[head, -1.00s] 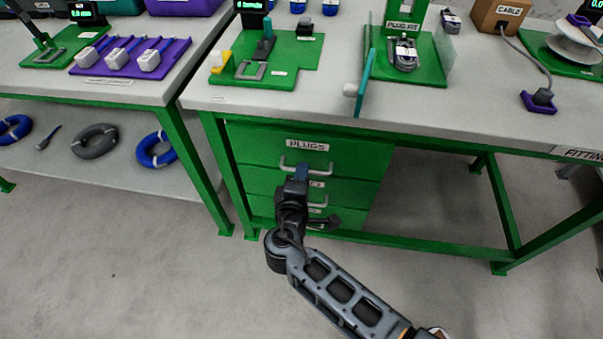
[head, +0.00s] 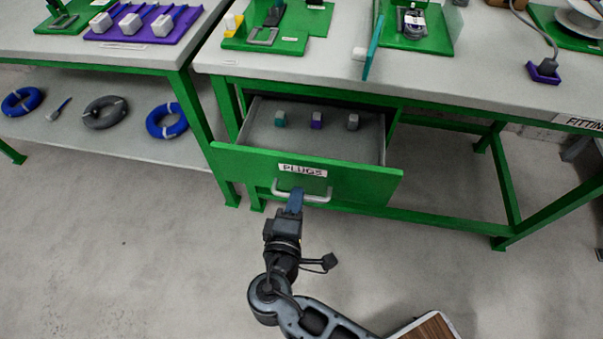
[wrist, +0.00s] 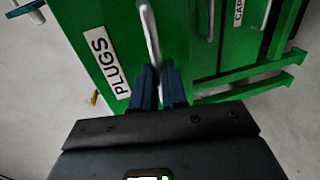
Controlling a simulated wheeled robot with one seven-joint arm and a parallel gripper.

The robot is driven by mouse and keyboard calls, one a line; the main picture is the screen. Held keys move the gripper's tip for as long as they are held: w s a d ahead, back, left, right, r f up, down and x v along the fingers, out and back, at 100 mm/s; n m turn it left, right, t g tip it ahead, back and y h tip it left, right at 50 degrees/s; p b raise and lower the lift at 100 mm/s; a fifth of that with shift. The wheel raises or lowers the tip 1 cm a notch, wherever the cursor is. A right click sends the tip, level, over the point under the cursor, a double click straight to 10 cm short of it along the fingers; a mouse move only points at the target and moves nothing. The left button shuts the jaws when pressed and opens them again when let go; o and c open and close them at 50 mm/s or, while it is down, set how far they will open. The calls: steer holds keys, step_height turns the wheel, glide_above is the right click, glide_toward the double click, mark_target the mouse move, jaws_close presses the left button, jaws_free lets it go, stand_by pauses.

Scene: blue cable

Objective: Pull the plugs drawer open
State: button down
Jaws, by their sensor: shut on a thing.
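The plugs drawer (head: 352,184) is the green top drawer under the right bench, with a white PLUGS label (head: 302,170). It stands well out from the bench. Inside it sit a teal-and-grey plug (head: 280,119), a purple-and-grey plug (head: 317,120) and a grey plug (head: 352,121). My gripper (head: 296,201) is at the drawer's metal handle (head: 316,198). In the wrist view the blue fingers (wrist: 159,86) are shut on the handle (wrist: 151,38), beside the PLUGS label. The fingers hide part of the handle.
A lower drawer with a partly visible label (wrist: 239,12) shows in the wrist view. The benchtop (head: 300,66) above holds green fixtures. A lower shelf (head: 70,135) at left holds several coils. The floor (head: 130,260) around the arm is clear.

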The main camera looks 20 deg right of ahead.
steer(key=f+v, duration=0.1)
steer(key=v, duration=0.6)
steer(key=shift+a+f, duration=0.2)
steer(key=shift+f, duration=0.05)
steer(key=shift+s, duration=0.1)
steer(key=c, duration=1.2)
jaws_free()
steer(key=shift+o, duration=0.2)
steer(key=v, duration=0.7)
steer(key=shift+s+a, duration=0.15)
steer(key=shift+s, duration=0.1)
steer(key=shift+r, duration=0.1)
